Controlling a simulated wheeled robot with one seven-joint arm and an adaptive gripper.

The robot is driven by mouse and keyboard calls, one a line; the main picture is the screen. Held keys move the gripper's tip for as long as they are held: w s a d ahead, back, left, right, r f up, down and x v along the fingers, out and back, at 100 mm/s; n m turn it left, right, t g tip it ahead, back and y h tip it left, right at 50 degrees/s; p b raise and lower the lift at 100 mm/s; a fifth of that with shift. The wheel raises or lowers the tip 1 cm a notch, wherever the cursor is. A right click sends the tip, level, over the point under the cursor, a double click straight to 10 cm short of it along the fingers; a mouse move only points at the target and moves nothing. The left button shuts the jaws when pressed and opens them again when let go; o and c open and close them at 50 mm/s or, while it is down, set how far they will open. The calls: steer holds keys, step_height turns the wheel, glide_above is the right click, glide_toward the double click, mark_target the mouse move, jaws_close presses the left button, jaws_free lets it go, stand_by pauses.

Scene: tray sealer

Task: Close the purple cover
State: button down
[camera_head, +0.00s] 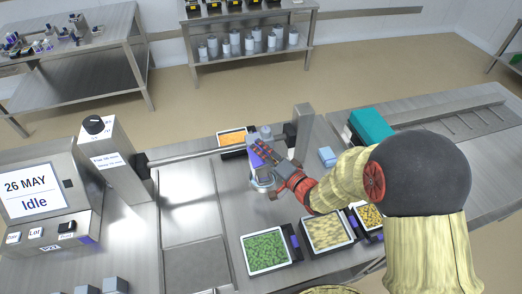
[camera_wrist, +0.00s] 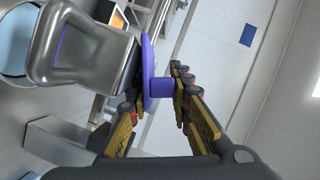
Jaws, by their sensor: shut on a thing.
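The purple cover (camera_wrist: 147,75) shows edge-on in the wrist view, beside a rounded metal housing (camera_wrist: 80,45) with a purple outline on its face. My gripper (camera_wrist: 163,88) is shut on the cover's short purple knob, with one finger on each side of it. In the head view the purple cover (camera_head: 257,158) is a small patch at my gripper (camera_head: 265,150), over the metal bench, above a round silver part (camera_head: 263,181). The cover's angle and its gap to the housing are hard to tell; my fingers hide part of it.
A tray of green food (camera_head: 244,252) and a tray of pale food (camera_head: 328,249) stand at the front. An orange tray (camera_head: 232,132) is behind my gripper. A metal post (camera_head: 304,130) stands close to my arm. The sealer's screen (camera_head: 30,190) reads Idle.

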steer(key=shift+w+r, duration=0.15)
steer(key=c, duration=1.9)
jaws_free()
steer(key=shift+o, duration=0.9)
steer(key=f+v, duration=0.1)
steer(key=v, duration=0.7)
steer(key=shift+r, duration=0.3)
steer(key=shift+d, duration=0.1)
steer(key=f+p+v, duration=0.1)
steer(key=p+v, duration=0.2)
steer(key=v, duration=0.6)
steer(key=shift+r+p, duration=0.15)
steer(key=shift+p, duration=0.2)
